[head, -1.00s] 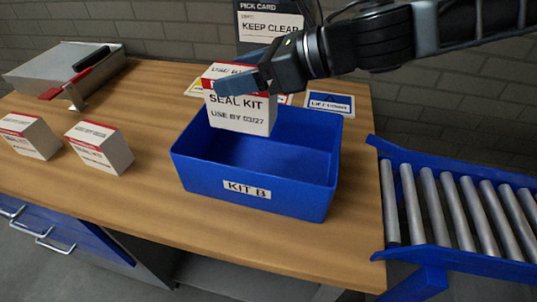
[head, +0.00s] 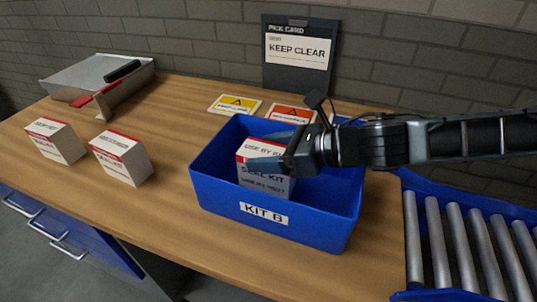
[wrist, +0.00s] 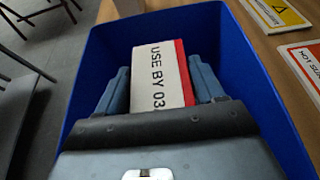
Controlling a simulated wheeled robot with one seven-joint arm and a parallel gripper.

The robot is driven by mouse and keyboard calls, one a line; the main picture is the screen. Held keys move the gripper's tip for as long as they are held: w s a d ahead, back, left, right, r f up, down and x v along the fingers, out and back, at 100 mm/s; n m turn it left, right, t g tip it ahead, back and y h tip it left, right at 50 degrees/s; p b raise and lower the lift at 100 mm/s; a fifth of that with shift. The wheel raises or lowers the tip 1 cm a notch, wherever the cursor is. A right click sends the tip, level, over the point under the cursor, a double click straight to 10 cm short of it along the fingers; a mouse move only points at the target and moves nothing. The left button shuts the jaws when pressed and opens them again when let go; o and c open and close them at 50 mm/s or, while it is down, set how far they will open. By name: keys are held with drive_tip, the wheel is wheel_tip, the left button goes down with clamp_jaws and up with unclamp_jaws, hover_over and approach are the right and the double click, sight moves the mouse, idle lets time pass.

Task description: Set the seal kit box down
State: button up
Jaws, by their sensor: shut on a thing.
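The seal kit box (head: 263,168), white with a red band, is inside the blue KIT B bin (head: 272,215), toward its left side. In the wrist view the box (wrist: 160,72) sits between both blue fingers, with "USE BY 03" showing on its face. My gripper (head: 270,150) is shut on the box and reaches in from the right, over the bin's rim. In the wrist view the gripper (wrist: 160,90) is within the bin walls (wrist: 232,35). The underside of the box is hidden, so I cannot tell whether it touches the bin floor.
Two similar white and red boxes (head: 55,140) (head: 122,158) stand on the wooden bench (head: 130,215) at left. Warning cards (head: 235,104) lie behind the bin. A roller conveyor (head: 460,245) is at right.

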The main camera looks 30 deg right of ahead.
drive_tip(key=shift+f, duration=0.55)
drive_tip(key=shift+f, duration=0.2)
drive_tip(key=o, duration=1.2)
drive_tip(key=shift+c, duration=0.2)
drive_tip(key=shift+r, duration=0.1)
drive_tip(key=shift+r, duration=0.15)
drive_tip(key=b+v, duration=0.1)
drive_tip(key=v, duration=1.1)
drive_tip(key=shift+b, duration=0.3)
drive_tip(key=shift+s, duration=0.1)
